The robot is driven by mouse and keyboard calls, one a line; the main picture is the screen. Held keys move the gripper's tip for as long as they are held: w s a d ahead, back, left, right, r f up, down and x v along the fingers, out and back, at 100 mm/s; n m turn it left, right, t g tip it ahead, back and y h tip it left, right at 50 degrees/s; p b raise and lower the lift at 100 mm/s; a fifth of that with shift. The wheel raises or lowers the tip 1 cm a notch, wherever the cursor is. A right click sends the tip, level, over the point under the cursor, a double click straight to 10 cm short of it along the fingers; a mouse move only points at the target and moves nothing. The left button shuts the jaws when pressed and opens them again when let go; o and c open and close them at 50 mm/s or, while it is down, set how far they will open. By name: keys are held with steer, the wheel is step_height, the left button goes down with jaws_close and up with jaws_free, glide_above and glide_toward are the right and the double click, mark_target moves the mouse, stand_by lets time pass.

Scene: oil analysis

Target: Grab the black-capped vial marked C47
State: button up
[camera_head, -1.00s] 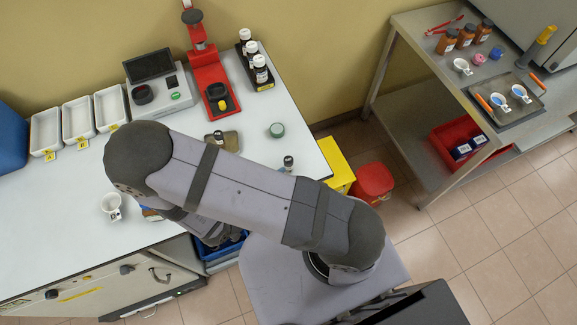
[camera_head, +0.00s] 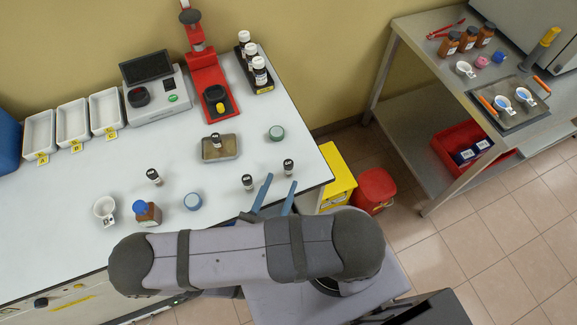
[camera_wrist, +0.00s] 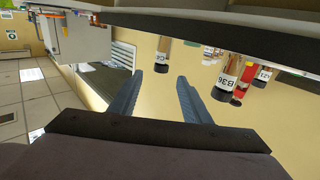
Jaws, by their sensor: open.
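Several small black-capped vials stand on the white bench: a right one (camera_head: 288,167), a middle one (camera_head: 248,182), a left one (camera_head: 153,177) and one on a small tray (camera_head: 216,141). Their labels are too small to read in the head view. In the wrist view, which looks upside down, one vial (camera_wrist: 226,78) reads B36. Another vial (camera_wrist: 262,76) is partly readable, and one (camera_wrist: 163,54) beyond the fingertips has no legible label. I cannot make out C47. My gripper (camera_head: 280,180) is open and empty, its blue fingers pointing toward the right vial; its fingers also show in the wrist view (camera_wrist: 160,77).
A green lid (camera_head: 277,133) lies behind the right vial. A red press (camera_head: 212,92) and a bottle rack (camera_head: 262,88) stand at the back.

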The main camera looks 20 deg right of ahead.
mark_target(287, 167)
steer(key=shift+w+d, duration=0.15)
steer(key=shift+w, duration=0.05)
steer(key=p+x, duration=0.2)
steer(key=shift+w+d+r+p, duration=0.25)
steer(key=shift+p, duration=0.05)
steer(key=shift+f+p+x, duration=0.25)
steer(key=shift+p+x, duration=0.25)
steer(key=shift+x, duration=0.75)
steer(key=shift+a, duration=0.1)
jaws_close()
